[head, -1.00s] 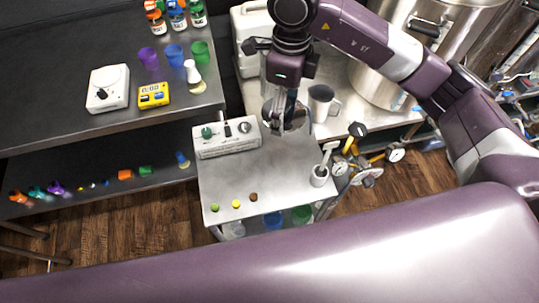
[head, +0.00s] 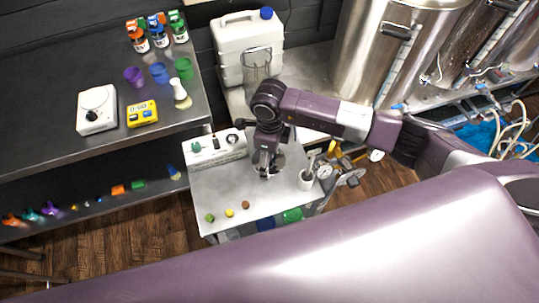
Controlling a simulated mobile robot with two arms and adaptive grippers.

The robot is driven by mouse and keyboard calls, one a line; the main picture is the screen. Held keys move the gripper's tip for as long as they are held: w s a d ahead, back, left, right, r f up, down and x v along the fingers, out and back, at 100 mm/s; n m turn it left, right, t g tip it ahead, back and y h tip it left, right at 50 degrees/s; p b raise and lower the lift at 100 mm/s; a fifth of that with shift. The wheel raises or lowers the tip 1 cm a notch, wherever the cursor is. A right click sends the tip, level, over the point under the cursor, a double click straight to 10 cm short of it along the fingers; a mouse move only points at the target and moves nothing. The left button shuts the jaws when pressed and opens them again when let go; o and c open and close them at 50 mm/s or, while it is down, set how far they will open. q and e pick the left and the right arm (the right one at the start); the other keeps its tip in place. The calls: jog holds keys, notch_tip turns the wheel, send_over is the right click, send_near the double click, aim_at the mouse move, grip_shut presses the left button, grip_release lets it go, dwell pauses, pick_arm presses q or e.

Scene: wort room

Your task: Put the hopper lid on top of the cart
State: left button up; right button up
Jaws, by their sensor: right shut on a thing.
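The cart (head: 225,190) has a pale metal top and stands in the middle of the view. My right gripper (head: 267,174) points down over the right part of the cart top and is shut on the hopper lid (head: 283,163), a round shiny metal piece. My wrist covers much of the lid. I cannot tell whether the lid touches the cart top. My left gripper is not in view.
Small coloured balls (head: 229,212) lie near the front. A dark bench (head: 60,85) is left; a steel vessel (head: 370,55) stands behind.

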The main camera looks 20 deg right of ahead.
jog(key=shift+f, duration=0.25)
jog(key=shift+f+b, duration=0.15)
jog(key=shift+b, duration=0.15)
jog(key=o, duration=1.3)
jog(key=shift+r, duration=0.25)
jog(key=shift+r, duration=0.2)
notch_tip(320, 180, up, 11)
jog(key=b, duration=0.3)
jog(key=shift+f, duration=0.2)
jog(key=shift+r, duration=0.55)
